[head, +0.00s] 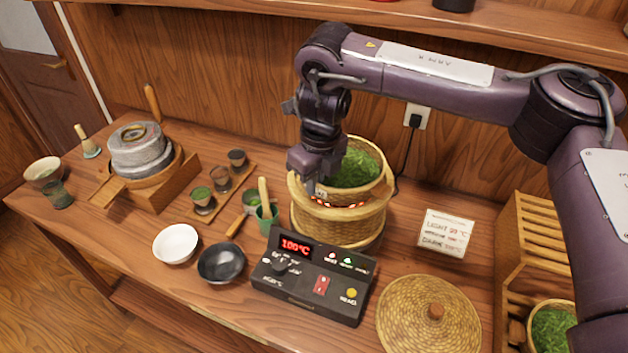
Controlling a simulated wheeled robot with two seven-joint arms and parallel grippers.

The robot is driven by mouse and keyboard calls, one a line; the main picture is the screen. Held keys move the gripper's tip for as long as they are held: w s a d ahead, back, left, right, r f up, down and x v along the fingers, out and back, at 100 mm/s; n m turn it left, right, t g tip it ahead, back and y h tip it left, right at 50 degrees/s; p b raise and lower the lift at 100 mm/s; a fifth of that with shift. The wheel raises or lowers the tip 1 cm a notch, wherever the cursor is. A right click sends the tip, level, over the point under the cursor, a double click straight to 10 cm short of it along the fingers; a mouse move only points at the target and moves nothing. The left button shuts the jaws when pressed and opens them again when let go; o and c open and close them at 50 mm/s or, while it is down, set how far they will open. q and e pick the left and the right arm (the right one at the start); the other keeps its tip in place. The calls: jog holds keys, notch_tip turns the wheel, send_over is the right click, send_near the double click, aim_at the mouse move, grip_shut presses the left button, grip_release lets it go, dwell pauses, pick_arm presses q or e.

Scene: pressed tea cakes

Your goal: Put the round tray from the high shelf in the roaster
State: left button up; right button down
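The round tray (372,188) is a woven basket with green leaves in it. It is tilted, with its far side raised, over the mouth of the roaster (335,226), a round bamboo drum behind the black control box (313,275). Its lower near edge is inside or just over the roaster's rim; I cannot tell if it touches. My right gripper (312,186) reaches down at the tray's left near edge and appears shut on its rim; the fingertips are partly hidden. My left gripper is not in view.
The woven lid (429,318) lies on the counter at right front. A sign card (446,233) stands behind it. A slatted wooden rack (540,240) is at right, with another leaf basket (553,328). Bowls (176,243), cups and a stone mill (138,150) fill the left.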

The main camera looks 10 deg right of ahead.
jog(key=shift+f, duration=0.55)
dwell(0.4)
jog(key=c, duration=1.7)
grip_release()
jog(key=shift+o, duration=0.7)
jog(key=shift+w+d+f, duration=0.1)
